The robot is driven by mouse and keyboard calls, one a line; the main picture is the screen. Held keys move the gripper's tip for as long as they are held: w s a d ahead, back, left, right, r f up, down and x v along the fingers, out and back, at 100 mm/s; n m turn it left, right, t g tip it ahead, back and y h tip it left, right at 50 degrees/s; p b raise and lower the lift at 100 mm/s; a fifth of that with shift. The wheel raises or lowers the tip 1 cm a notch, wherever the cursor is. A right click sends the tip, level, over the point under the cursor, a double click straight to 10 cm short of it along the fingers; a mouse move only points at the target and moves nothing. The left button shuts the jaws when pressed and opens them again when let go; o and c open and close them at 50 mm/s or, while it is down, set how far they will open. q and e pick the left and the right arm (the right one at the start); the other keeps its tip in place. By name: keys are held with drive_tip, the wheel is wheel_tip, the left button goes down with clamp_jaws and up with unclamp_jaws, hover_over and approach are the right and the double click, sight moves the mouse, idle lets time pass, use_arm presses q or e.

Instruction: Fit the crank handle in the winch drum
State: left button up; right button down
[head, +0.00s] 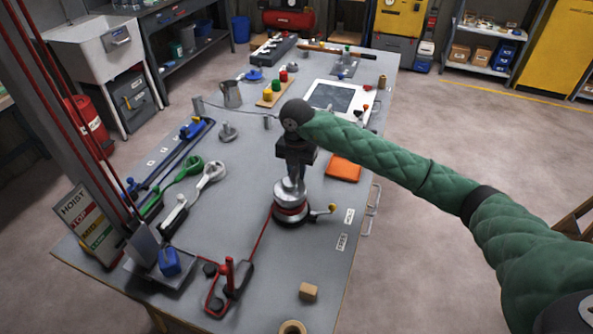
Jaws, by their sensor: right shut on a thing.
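The winch drum (289,193) is a silver, round, stepped body with a dark red band low down, upright on the grey bench. My right gripper (296,168) is directly above it, pointing down. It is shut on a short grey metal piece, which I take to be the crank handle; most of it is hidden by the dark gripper. The piece meets or nearly meets the drum's top, and I cannot tell whether it is seated. My left gripper is not in view.
A red line runs from the drum to a red-handled fixture (229,274) at the front. Green and silver tools (211,173) lie left. A metal jug (231,94) stands behind.

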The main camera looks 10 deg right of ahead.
drive_tip(key=shift+f+b, duration=0.3)
idle(0.4)
drive_tip(key=c, duration=0.8)
unclamp_jaws()
drive_tip(key=shift+o, duration=0.2)
drive_tip(key=shift+r, duration=0.1)
drive_tip(key=shift+r+p, duration=1.45)
drive_tip(key=shift+r, duration=2.45)
